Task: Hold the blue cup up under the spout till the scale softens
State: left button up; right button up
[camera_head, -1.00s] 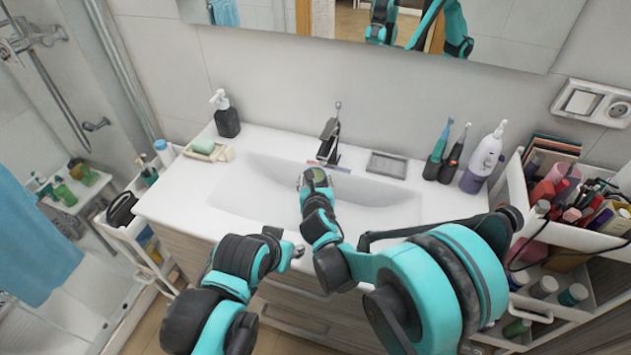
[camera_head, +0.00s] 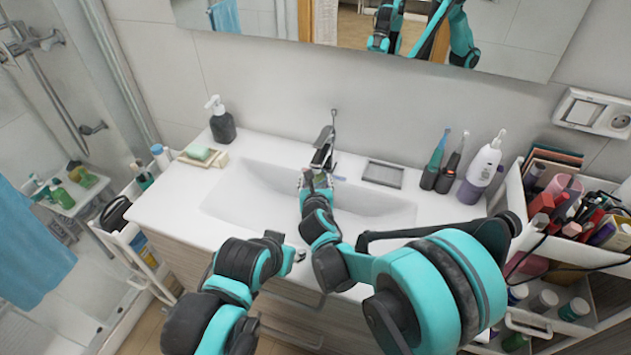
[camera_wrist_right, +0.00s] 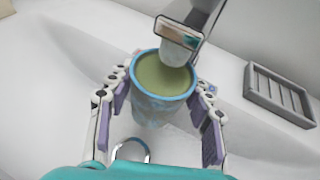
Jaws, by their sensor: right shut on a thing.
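The blue-rimmed cup (camera_wrist_right: 161,108) is upright in the right wrist view, with olive-green contents. My right gripper (camera_wrist_right: 163,86) is shut around its sides. The faucet spout (camera_wrist_right: 174,50) comes in from the top, and its pale tip overlaps the cup's mouth; whether it touches the contents is unclear. Scale on the tip cannot be made out clearly. In the head view the cup (camera_head: 320,181) is mostly hidden by my right gripper (camera_head: 308,182), just below the faucet (camera_head: 325,146). My left gripper (camera_head: 292,259) is low before the counter front, away from the cup; its fingers are unclear.
The white sink basin (camera_head: 245,195) lies around and below the cup. A grey soap dish (camera_head: 383,173) is right of the faucet, beside electric toothbrushes (camera_head: 443,165) and a white-grey bottle (camera_head: 481,171). A dark soap dispenser (camera_head: 222,124) stands left. A cosmetics cart (camera_head: 520,205) is at right.

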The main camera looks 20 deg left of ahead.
pick_arm(q)
jog(key=shift+r+p, duration=0.8)
jog(key=shift+r, duration=0.05)
pick_arm(e)
jog(key=shift+r, duration=1.3)
pick_arm(q)
jog(key=shift+f, duration=0.25)
pick_arm(e)
jog(key=shift+f, duration=0.25)
pick_arm(q)
jog(key=shift+f+b, duration=0.3)
jog(key=shift+b, duration=0.2)
pick_arm(e)
jog(key=shift+f, duration=0.35)
pick_arm(q)
jog(key=shift+f+b, duration=0.6)
pick_arm(e)
jog(key=shift+f, duration=0.7)
